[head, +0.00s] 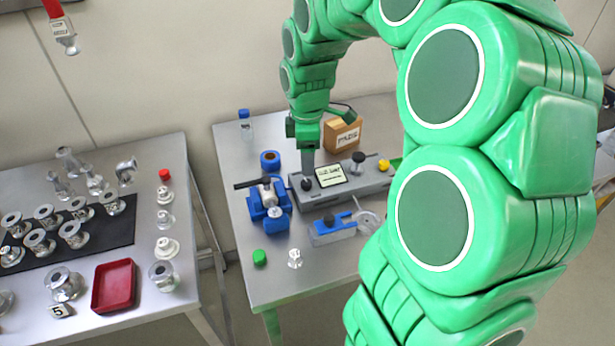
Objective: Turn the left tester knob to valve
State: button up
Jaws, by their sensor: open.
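The tester is a grey box (372,187) with a small lit screen (331,176), on the right-hand metal table. Its left knob (306,184) is black and sits at the box's left end. Another black knob (358,157) stands right of the screen. My gripper (308,174) points straight down at the left knob, its tip just above or around it; I cannot tell whether it touches. The fingers are too small to make out clearly. The knob's pointer and labels cannot be read.
A blue valve with a black handle (266,195) stands close left of the tester, and a blue-and-grey clamp (335,228) in front. A cardboard box (342,134) stands behind. A yellow knob (384,165) is at the right. My arm hides the table's right side.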

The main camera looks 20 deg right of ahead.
aim_at(308, 182)
jog(key=shift+w+d+f, duration=0.25)
jog(key=shift+w+f, duration=0.15)
jog(key=shift+w, duration=0.25)
jog(key=shift+f, duration=3.8)
jog(key=shift+c, duration=0.4)
grip_shut()
